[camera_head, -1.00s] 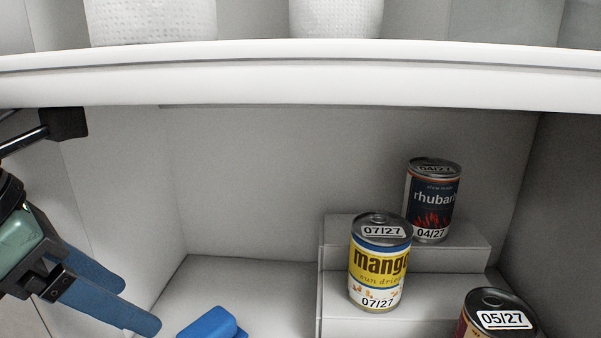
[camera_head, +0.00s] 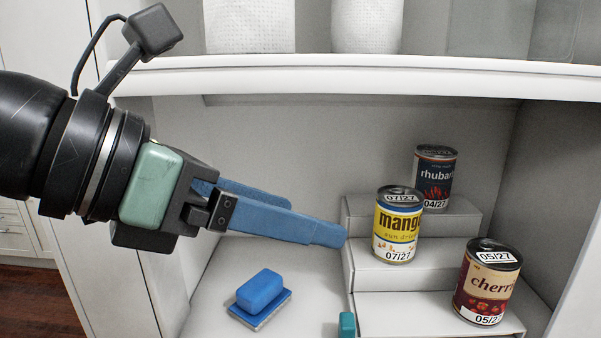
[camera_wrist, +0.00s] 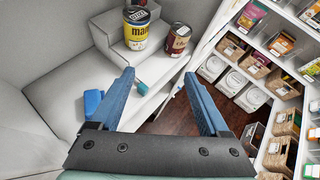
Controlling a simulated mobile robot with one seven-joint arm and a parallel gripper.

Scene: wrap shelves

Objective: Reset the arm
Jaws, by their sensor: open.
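My gripper (camera_head: 316,222) reaches in from the left in the head view, with its blue fingers pointing right toward the stepped riser. In the wrist view its two fingers (camera_wrist: 159,78) are spread apart with nothing held between them. The fingertips appear left of the mango can (camera_head: 398,226) in the head view. I cannot tell whether they touch the riser (camera_head: 375,280).
The rhubarb can (camera_head: 434,178) and cherry can (camera_head: 487,282) also stand on the riser. A blue block (camera_head: 261,290) lies on the left floor, near a teal object (camera_head: 347,325). A shelf board (camera_head: 350,75) runs above. Stocked shelving (camera_wrist: 275,60) shows right.

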